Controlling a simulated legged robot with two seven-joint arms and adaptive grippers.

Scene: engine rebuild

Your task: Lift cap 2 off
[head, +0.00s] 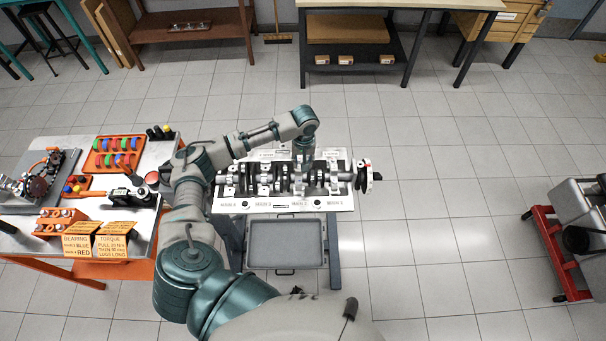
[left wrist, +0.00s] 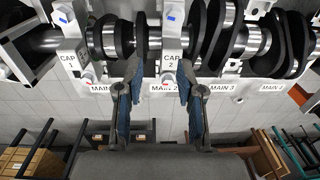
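Cap 2 (left wrist: 172,45) is a pale block across the dark crankshaft (left wrist: 205,38) in the left wrist view, labelled CAP 2 and seated above the MAIN 2 label. My left gripper (left wrist: 160,68) is open, with one dark finger on each side of cap 2. I cannot tell whether the fingers touch it. Cap 1 (left wrist: 69,55) stands to the left. In the head view my left gripper (head: 305,153) points down over the right part of the engine block (head: 268,203) and hides cap 2. My right gripper is not in view.
An empty grey tray (head: 286,258) lies in front of the block. The left bench (head: 135,232) carries tools, an orange rack (head: 118,153) of coloured parts and yellow signs (head: 113,245). A red trolley (head: 556,250) stands at the right. The floor between is clear.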

